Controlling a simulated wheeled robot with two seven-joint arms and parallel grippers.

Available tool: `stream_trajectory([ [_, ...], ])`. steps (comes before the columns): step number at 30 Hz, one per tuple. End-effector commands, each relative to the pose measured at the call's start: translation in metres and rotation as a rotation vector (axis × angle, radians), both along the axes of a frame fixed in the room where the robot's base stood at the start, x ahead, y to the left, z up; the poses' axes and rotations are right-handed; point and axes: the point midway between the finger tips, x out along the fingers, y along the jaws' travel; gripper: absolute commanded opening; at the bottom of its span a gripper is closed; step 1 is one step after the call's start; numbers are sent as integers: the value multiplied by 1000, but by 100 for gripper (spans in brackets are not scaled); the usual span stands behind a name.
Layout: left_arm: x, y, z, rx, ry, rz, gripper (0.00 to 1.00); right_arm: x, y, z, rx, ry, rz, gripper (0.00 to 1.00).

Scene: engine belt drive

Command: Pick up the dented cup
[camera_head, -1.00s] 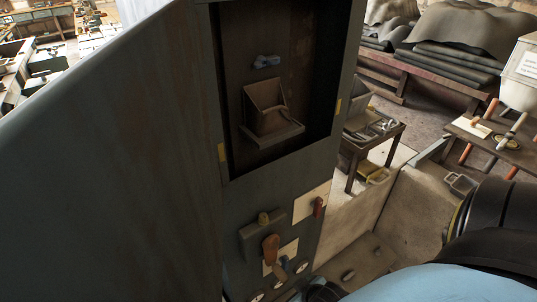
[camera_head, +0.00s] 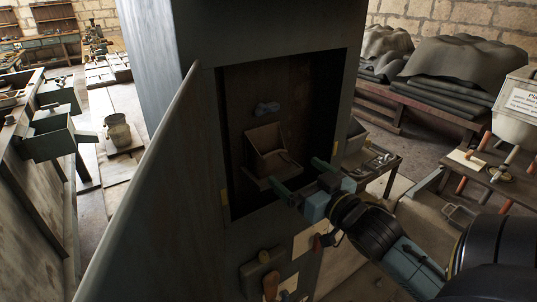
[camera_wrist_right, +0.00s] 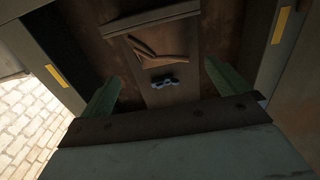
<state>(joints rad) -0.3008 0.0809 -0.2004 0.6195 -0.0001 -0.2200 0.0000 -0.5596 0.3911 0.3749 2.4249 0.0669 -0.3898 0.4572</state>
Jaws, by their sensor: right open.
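No thing in these frames is clearly the dented cup. A grey metal bucket-like vessel (camera_head: 117,131) stands at the left in the head view; I cannot tell any dent. The open cabinet (camera_head: 222,130) holds a brown open-topped box (camera_head: 268,150) on a small ledge and a small blue-grey piece (camera_head: 266,108) above it. My right gripper (camera_head: 304,178) is open and empty at the cabinet opening, its green fingers in front of the box. In the right wrist view the box (camera_wrist_right: 150,45) and blue-grey piece (camera_wrist_right: 168,82) show between and beyond the fingers. My left gripper is out of view.
The cabinet's open door (camera_head: 150,190) stands at the left. Below the opening are a brown handle (camera_head: 271,285) and a red knob (camera_head: 317,243). A side table (camera_head: 385,162) with tools stands close at the right. Dark folded sheets (camera_head: 445,95) lie behind.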

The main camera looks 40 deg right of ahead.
Motion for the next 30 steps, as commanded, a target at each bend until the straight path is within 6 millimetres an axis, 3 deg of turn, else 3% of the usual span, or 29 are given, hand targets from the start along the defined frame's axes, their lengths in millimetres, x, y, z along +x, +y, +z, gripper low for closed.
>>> stream_trajectory([
  [9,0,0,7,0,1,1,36,51,-6,0,-1,1,0,100],
  [17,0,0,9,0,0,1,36,66,-8,-2,-1,3,-1,100],
  [24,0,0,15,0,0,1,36,99,-14,-8,-2,1,-1,100],
  [30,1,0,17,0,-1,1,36,111,-15,-9,-2,2,-1,100],
])
